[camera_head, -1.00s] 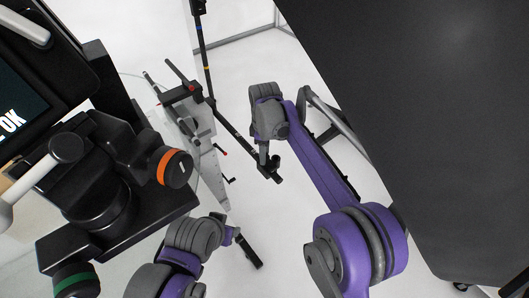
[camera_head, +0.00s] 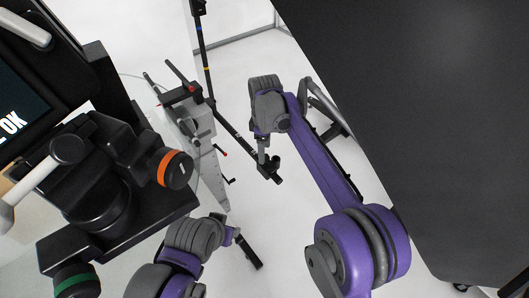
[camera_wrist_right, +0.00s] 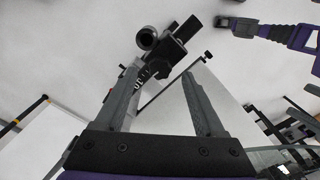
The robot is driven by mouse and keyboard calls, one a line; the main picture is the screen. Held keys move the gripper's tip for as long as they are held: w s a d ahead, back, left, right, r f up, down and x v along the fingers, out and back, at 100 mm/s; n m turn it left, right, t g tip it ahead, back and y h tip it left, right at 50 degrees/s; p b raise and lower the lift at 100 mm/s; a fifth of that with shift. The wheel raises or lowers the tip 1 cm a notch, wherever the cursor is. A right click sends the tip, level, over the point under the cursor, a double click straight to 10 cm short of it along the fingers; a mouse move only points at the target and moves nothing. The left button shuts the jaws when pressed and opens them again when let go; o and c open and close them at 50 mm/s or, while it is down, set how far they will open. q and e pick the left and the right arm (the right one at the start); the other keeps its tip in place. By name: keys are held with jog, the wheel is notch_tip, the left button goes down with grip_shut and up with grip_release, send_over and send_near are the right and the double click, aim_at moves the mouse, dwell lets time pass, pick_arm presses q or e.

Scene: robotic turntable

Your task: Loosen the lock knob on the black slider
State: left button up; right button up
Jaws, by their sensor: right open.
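A black slider assembly (camera_wrist_right: 172,48) with a round, hollow-ended knob (camera_wrist_right: 147,37) lies beyond my right fingertips in the right wrist view. A smaller black knob (camera_wrist_right: 208,55) stands out on a thin stem to its right. Which of these is the lock knob I cannot tell for sure. My right gripper (camera_wrist_right: 162,72) is open and empty, its two grey fingers apart and short of the slider. In the head view my right gripper (camera_head: 266,168) points down at the center, its fingers hardly visible. My left gripper (camera_head: 249,251) is at the bottom center; its jaw opening is unclear.
A pale tapered rail (camera_head: 210,175) with a red-tipped lever (camera_head: 221,150) stands left of my right gripper. A dark rod (camera_head: 206,55) rises behind it. A large dark panel (camera_head: 420,120) fills the right side. Black equipment with an orange-ringed knob (camera_head: 173,167) crowds the left.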

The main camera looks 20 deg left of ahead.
notch_tip(320, 180, up, 8)
jog(key=shift+r+p, duration=0.2)
jog(key=shift+p, duration=0.15)
dwell(0.4)
